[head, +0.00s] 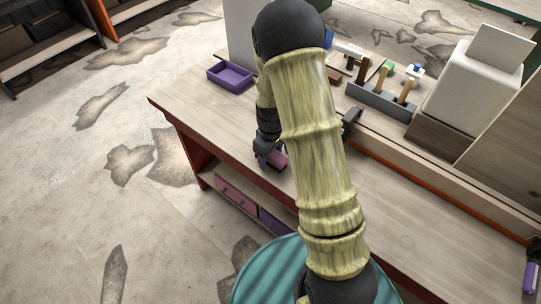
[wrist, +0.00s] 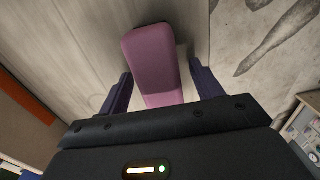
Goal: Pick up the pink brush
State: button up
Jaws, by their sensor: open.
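The pink brush (wrist: 152,62) lies on the wooden workbench. In the wrist view it is a long, rounded pink block running between my two dark fingers. Its near end is hidden by the gripper body. In the head view a small part of the brush (head: 279,161) shows beside my gripper (head: 268,152), near the bench's front edge. My gripper (wrist: 164,84) is open, with one finger on each side of the brush. A gap shows between the brush and each finger.
The workbench (head: 190,108) has a purple tray (head: 231,76) at its far left. A grey rack (head: 381,101) with upright tools and a white box (head: 472,90) stand along the back. Below the bench top are a pink drawer (head: 237,198) and a purple bin.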

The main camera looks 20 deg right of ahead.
dwell(0.4)
jog(key=c, duration=1.1)
jog(key=shift+r, duration=0.1)
jog(key=shift+c, duration=0.2)
jog(key=shift+w+r, duration=0.15)
jog(key=shift+r, duration=0.4)
notch_tip(320, 180, up, 9)
jog(key=shift+f+b, duration=0.1)
jog(key=shift+b, duration=0.2)
